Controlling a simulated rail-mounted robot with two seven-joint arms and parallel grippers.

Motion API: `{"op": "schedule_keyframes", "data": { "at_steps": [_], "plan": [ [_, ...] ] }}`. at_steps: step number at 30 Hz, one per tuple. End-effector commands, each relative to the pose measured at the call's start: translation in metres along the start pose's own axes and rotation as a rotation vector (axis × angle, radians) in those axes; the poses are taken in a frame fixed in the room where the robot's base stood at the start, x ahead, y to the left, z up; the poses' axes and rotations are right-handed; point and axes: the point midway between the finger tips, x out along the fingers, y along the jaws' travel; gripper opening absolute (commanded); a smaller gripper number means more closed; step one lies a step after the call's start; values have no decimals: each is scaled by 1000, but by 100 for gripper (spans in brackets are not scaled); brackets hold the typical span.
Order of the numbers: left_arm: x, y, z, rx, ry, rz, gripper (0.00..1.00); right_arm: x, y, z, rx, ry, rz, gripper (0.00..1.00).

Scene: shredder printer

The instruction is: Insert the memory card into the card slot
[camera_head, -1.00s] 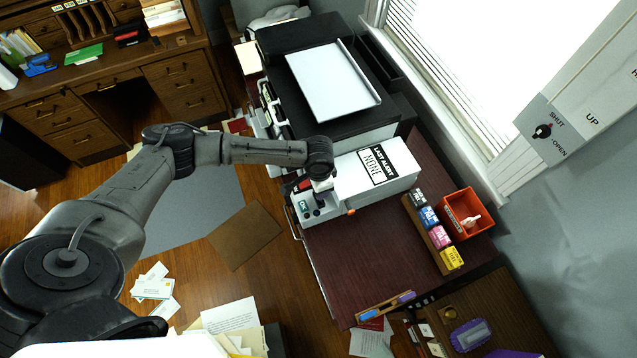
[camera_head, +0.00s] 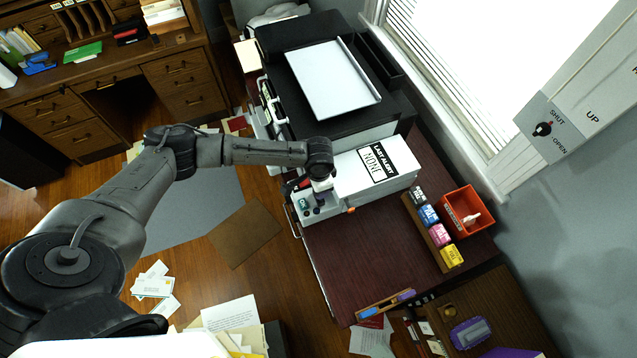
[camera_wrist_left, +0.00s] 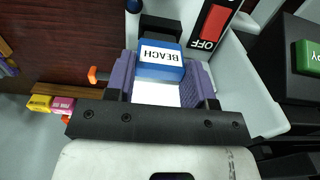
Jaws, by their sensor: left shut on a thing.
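My left gripper (camera_wrist_left: 160,84) is shut on a blue memory card with a white label reading BEACH (camera_wrist_left: 162,64), seen in the left wrist view. The card lies between the two purple ribbed fingers. Its far edge is against or just short of a black part of the grey machine (camera_wrist_left: 163,28), probably the card slot; I cannot tell whether the card is partly in it. In the head view the gripper (camera_head: 320,186) is over the front panel of the machine (camera_head: 316,207), and my wrist hides the card and slot. My right gripper is not in view.
A red OFF switch (camera_wrist_left: 213,22) is right of the card, and a green button (camera_wrist_left: 308,56) is further right. In the head view, ink boxes (camera_head: 440,234) and a red bin (camera_head: 467,212) stand to the right. The dark red tabletop (camera_head: 365,255) in front is largely clear.

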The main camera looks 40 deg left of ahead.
Motion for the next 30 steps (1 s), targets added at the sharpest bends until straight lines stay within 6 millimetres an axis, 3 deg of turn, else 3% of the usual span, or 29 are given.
{"op": "schedule_keyframes", "data": {
  "at_steps": [22,23,30],
  "plan": [
    [22,1,0,0,0,2,2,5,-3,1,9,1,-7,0],
    [22,1,0,0,1,1,50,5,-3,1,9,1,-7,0],
    [21,0,0,0,0,1,73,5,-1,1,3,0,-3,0]
  ]
}}
